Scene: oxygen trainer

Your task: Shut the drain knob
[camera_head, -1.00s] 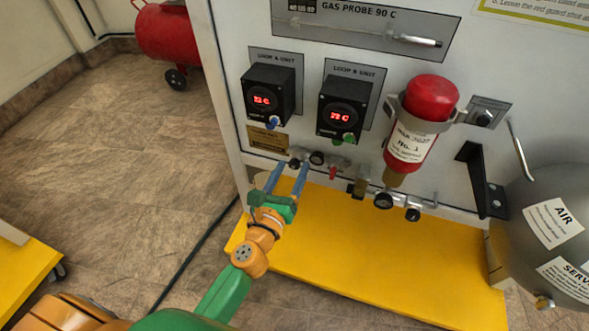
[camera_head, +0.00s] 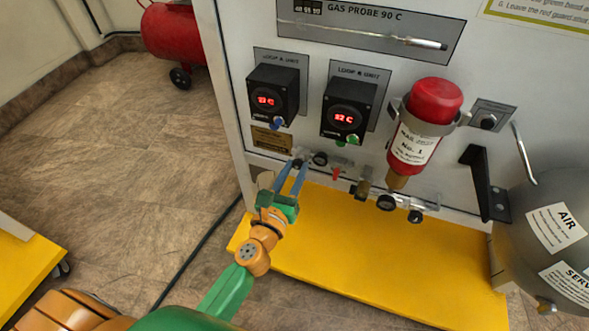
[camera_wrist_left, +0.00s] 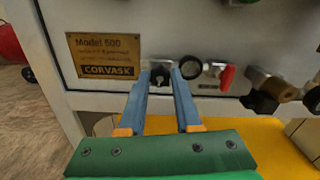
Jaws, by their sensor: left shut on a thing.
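The drain knob (camera_wrist_left: 160,76) is a small dark knob at the left end of the row of fittings low on the panel. In the left wrist view, the left gripper (camera_wrist_left: 160,72) is shut on the knob, one fingertip at each side. How far the knob is turned cannot be told. My right gripper is not in view.
A round gauge (camera_wrist_left: 191,67) and a red lever (camera_wrist_left: 226,77) sit close to the right of the fingers. A red bottle (camera_head: 423,125) and a grey air tank (camera_head: 548,235) are further right. A yellow base (camera_head: 370,260) lies below.

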